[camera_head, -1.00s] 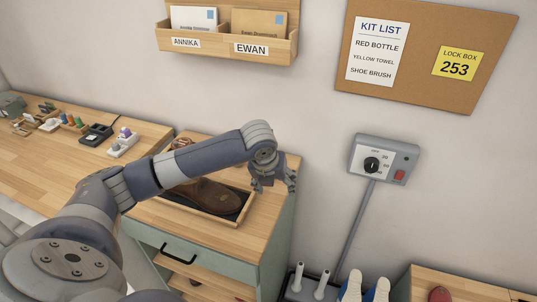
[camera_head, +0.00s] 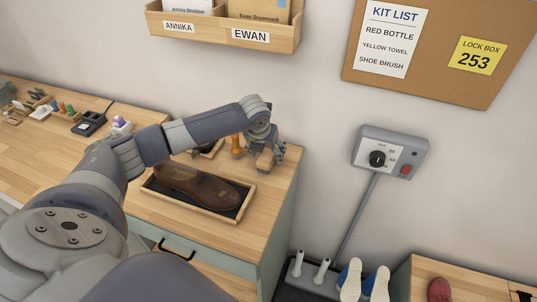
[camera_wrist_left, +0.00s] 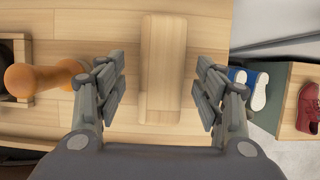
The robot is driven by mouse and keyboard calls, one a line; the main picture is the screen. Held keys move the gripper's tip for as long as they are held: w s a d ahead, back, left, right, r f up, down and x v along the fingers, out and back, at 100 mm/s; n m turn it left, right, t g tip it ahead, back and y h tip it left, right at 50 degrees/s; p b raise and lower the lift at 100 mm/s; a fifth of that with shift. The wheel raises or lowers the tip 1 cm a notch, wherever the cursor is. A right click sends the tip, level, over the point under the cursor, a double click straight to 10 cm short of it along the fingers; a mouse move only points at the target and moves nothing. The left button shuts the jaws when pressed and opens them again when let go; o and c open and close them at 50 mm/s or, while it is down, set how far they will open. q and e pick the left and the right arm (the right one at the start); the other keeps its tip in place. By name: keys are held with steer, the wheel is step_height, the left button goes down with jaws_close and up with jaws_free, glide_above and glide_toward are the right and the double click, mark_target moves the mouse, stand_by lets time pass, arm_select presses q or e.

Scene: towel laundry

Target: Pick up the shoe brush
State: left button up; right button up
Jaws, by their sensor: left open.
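A pale wooden block, which looks like the back of the shoe brush (camera_wrist_left: 162,62), lies on the wooden top in the left wrist view, lengthwise between my fingers. My left gripper (camera_wrist_left: 160,82) is open, with one finger on each side of the block and a visible gap on both sides. In the head view the left gripper (camera_head: 269,153) is low over the back right corner of the cabinet top, and its fingers partly hide the block there. Bristles are not visible. My right gripper is in neither view.
An orange-brown rounded object (camera_wrist_left: 42,80) stands left of the block. A brown shoe lies in a tray (camera_head: 231,216) in front of the gripper. A wall control box (camera_head: 390,152) is to the right. White-soled shoes (camera_head: 376,284) stand lower right.

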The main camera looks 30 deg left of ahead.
mark_target(268, 153)
arm_select(q)
steer(key=shift+x, duration=0.85)
steer(key=shift+w+f, duration=0.2)
steer(key=shift+f, duration=0.3)
steer(key=shift+f+p, duration=0.2)
steer(key=shift+p, duration=0.15)
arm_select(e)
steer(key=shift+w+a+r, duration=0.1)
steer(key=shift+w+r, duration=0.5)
arm_select(q)
steer(key=shift+c, duration=0.5)
